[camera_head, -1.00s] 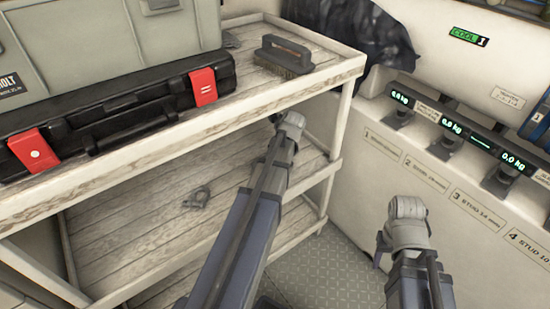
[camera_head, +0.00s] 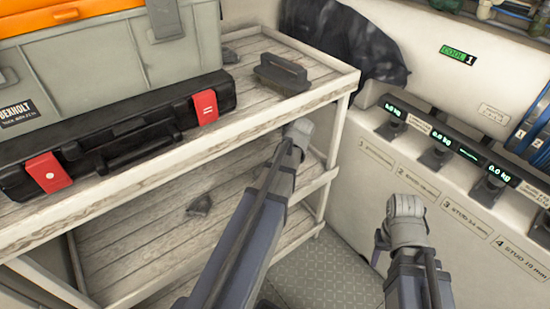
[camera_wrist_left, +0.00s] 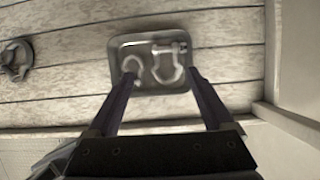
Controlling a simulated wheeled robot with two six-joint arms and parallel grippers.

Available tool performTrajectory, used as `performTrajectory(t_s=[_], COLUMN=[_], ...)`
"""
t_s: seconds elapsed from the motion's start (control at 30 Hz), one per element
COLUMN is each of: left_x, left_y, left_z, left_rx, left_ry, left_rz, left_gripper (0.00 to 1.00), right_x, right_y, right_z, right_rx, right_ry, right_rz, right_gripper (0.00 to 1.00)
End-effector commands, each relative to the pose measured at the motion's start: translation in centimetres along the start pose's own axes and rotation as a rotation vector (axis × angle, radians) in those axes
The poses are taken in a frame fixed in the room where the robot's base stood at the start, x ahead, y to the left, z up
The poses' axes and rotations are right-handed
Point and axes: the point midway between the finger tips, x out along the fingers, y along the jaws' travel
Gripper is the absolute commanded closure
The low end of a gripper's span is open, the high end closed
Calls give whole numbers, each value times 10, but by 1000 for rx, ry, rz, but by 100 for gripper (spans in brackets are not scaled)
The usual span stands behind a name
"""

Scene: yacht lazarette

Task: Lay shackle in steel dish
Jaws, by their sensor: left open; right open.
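In the left wrist view, a small square steel dish (camera_wrist_left: 150,39) lies on the planked shelf. A U-shaped metal shackle (camera_wrist_left: 169,70) lies in it, with another curved metal shape beside it, blurred, perhaps a reflection. My left gripper (camera_wrist_left: 160,80) is open and empty, its fingertips over the dish's near part; contact cannot be told. In the head view the left gripper and the dish are hidden behind the upper shelf and my arm. My right gripper (camera_head: 380,245) is off to the right, over the floor, away from the shelves.
A grey metal fitting (camera_wrist_left: 15,62) lies left of the dish; a similar one shows on the lower shelf (camera_head: 200,205). The upper shelf holds a black case (camera_head: 120,140) with red latches and a dark brush (camera_head: 280,75). Labelled scales (camera_head: 440,145) line the right wall.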

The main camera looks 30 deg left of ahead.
Motion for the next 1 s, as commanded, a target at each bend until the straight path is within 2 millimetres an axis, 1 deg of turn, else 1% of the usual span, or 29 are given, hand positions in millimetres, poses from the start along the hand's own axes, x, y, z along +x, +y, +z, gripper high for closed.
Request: performTrajectory(t_s=[0.03,0.1,0.3,0.4,0.5,0.6,0.77,0.83,0.87,0.93,0.97,1.0], left_x=[-4,-10,-24,-29,-32,-34,-35,-36,-37,-41,-44,-47], left_y=[3,2,1,0,0,0,-1,-1,-1,-1,-1,0], left_z=[-16,-31,-66,-78,-86,-90,-92,-96,-99,-112,-120,-132], left_rx=[5,4,3,2,1,0,-3,-26,-48,-132,-185,-264], left_ry=[-1,-1,-1,0,0,-1,0,5,9,25,36,52], left_rz=[-2,-1,-1,-1,0,0,0,-1,-1,-2,-1,2], left_gripper=[15,15,15,15,15,15,15,15,15,15,15,15], right_x=[3,3,3,3,3,3,3,3,3,3,3,3], right_y=[0,0,0,0,0,0,0,0,0,0,0,0], right_z=[0,0,0,0,0,0,0,0,0,0,0,0], right_rx=[0,0,0,0,0,0,0,0,0,0,0,0], right_ry=[0,0,0,0,0,0,0,0,0,0,0,0], right_rz=[0,0,0,0,0,0,0,0,0,0,0,0], right_gripper=[50,50,50,50,50,50,50,50,50,50,50,50])
